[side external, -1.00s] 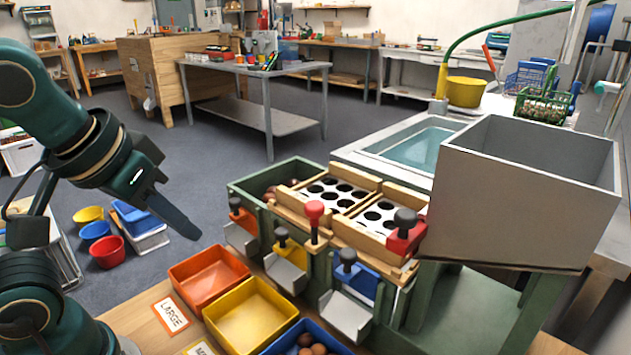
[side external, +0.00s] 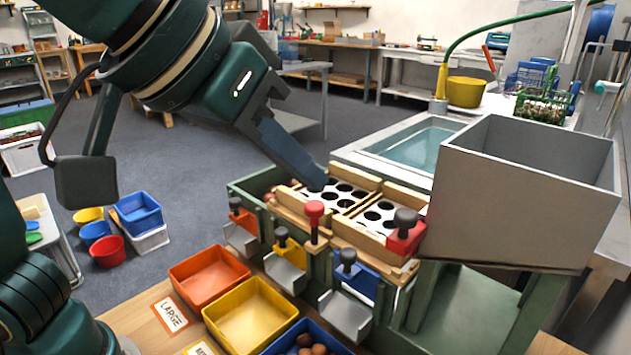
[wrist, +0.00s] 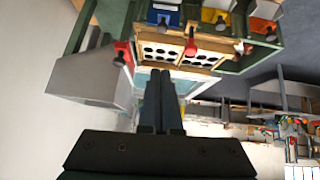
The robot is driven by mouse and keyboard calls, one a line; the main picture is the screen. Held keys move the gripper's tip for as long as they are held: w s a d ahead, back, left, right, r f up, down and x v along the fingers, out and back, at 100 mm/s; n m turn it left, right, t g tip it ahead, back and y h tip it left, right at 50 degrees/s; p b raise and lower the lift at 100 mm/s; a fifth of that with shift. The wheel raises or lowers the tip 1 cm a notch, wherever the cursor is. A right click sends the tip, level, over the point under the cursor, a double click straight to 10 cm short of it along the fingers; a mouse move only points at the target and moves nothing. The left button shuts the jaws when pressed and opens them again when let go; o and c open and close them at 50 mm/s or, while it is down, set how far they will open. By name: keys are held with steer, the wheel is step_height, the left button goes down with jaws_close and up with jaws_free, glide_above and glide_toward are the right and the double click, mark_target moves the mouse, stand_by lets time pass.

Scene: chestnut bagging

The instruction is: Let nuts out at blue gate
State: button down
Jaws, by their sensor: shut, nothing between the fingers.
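In the side view the blue gate (side external: 362,283) sits at the right end of the sorter's front, with a black knob (side external: 348,257) on its handle and a metal chute (side external: 345,314) below it. The blue tray (side external: 284,341) stands below the chute and holds several brown nuts (side external: 312,347). My gripper (side external: 318,180) is shut and empty. Its tip appears over the left perforated plate (side external: 346,193), up and left of the blue gate; I cannot tell its height. In the wrist view the fingers (wrist: 158,78) are together, and the blue gate (wrist: 163,16) shows at the top.
A yellow gate (side external: 291,250) and an orange gate (side external: 243,219) stand left of the blue one. A red knob (side external: 314,211) and a red gate with a black knob (side external: 405,235) rise nearby. A large grey hopper (side external: 520,205) blocks the right side.

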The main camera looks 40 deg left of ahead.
glide_above(343, 269)
step_height(343, 269, down, 7)
steer(key=shift+s+f, duration=0.3)
steer(key=shift+f, duration=0.5)
steer(key=shift+s+f, duration=0.3)
steer(key=shift+f, duration=0.45)
steer(key=shift+f, duration=2.05)
